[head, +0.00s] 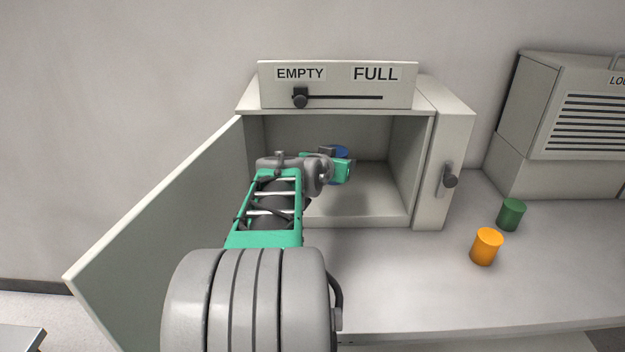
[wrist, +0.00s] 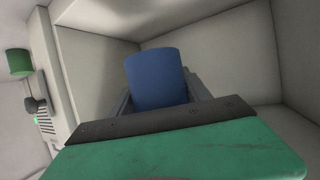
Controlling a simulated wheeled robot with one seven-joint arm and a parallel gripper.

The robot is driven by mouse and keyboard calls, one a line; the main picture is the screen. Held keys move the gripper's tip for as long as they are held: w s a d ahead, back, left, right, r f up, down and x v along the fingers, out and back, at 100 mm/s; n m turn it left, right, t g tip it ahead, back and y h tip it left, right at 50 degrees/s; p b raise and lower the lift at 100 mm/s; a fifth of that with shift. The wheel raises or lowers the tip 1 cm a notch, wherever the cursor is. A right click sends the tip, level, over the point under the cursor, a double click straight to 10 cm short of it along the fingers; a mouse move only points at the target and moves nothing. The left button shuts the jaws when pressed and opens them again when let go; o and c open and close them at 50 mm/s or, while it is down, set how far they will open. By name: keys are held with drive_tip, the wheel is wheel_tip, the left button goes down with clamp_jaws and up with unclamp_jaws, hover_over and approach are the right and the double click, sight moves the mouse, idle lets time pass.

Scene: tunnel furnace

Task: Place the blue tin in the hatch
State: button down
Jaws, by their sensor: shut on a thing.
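The blue tin (wrist: 157,80) is between the fingers of my gripper (wrist: 160,98) in the wrist view. In the head view only a small part of the blue tin (head: 341,151) shows behind my gripper (head: 338,160). My gripper is shut on the tin and is inside the open hatch (head: 425,150). The hatch's pale inner walls surround the tin in the wrist view. I cannot tell whether the tin touches the hatch floor.
The hatch door (head: 160,235) is swung wide open to the left. An orange tin (head: 486,246) and a green tin (head: 511,214) stand on the counter at the right. A slider (head: 300,98) on the EMPTY/FULL sign sits at the EMPTY side. A louvred box (head: 570,120) stands far right.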

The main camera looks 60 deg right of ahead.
drive_tip(key=w+d+f, duration=0.2)
drive_tip(key=d+f, duration=0.1)
drive_tip(key=w+d+f+p, duration=0.1)
drive_tip(key=w+d+f, duration=0.2)
drive_tip(key=w+d+f+p, duration=0.1)
drive_tip(key=w+d+f, duration=0.1)
drive_tip(key=w+d, duration=0.1)
drive_tip(key=shift+d+f, duration=0.4)
drive_tip(key=shift+d, duration=0.05)
drive_tip(key=shift+w+d+f, duration=0.15)
drive_tip(key=shift+d+f, duration=0.05)
drive_tip(key=shift+f, duration=0.05)
wheel_tip(320, 180, down, 4)
drive_tip(key=shift+w+d+r+p, duration=0.15)
drive_tip(key=shift+r+p, duration=0.05)
drive_tip(key=shift+p, duration=0.15)
drive_tip(key=shift+f+b, duration=0.2)
drive_tip(key=shift+b, duration=0.1)
drive_tip(key=shift+c, duration=2.4)
unclamp_jaws()
